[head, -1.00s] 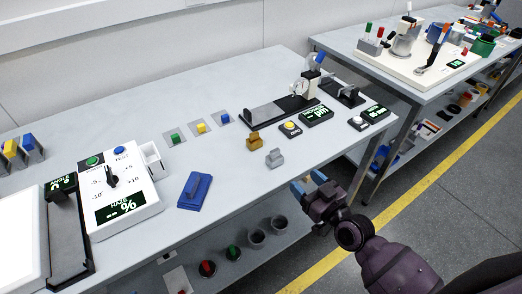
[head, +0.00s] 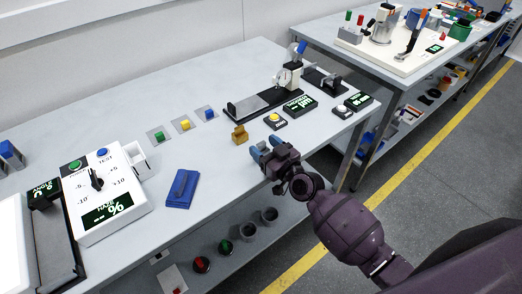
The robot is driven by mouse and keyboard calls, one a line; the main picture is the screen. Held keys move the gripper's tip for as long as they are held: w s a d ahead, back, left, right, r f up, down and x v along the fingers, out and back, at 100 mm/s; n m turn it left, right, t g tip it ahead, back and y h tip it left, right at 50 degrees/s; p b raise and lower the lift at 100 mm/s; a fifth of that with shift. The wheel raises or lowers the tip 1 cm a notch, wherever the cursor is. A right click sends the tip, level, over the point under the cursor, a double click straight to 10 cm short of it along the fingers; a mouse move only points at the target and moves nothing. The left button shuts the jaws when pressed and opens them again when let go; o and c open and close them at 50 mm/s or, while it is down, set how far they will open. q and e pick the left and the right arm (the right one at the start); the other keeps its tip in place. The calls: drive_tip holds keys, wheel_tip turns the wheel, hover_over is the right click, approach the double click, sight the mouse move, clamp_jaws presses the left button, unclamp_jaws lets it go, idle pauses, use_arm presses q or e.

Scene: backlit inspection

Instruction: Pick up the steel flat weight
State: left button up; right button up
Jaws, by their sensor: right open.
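The steel flat weight, a small grey knobbed block in the earlier head view, cannot be made out now; my right gripper covers the spot where it stood. My right gripper (head: 266,147) is open, with its blue fingertips over the table's front edge area. I cannot tell whether the weight is between the fingers. A brass weight (head: 240,136) of similar shape stands on the table just left of and behind the gripper, apart from it. My left gripper is not in view.
The white control box (head: 105,190) is far left.

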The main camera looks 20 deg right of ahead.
drive_tip(key=shift+w+a, duration=0.15)
drive_tip(key=shift+w, duration=0.35)
drive_tip(key=c, duration=1.1)
clamp_jaws()
drive_tip(key=shift+r, duration=0.15)
drive_tip(key=shift+r, duration=0.2)
drive_tip(key=v, duration=1.8)
drive_tip(key=w+a+r+m+t+h, duration=0.1)
drive_tip(key=w+a+r+m+h, duration=0.1)
drive_tip(key=w+r+m+h, duration=0.2)
drive_tip(key=shift+w+a+r+h, duration=0.3)
drive_tip(key=shift+w+r+h, duration=1.05)
drive_tip(key=shift+r, duration=1)
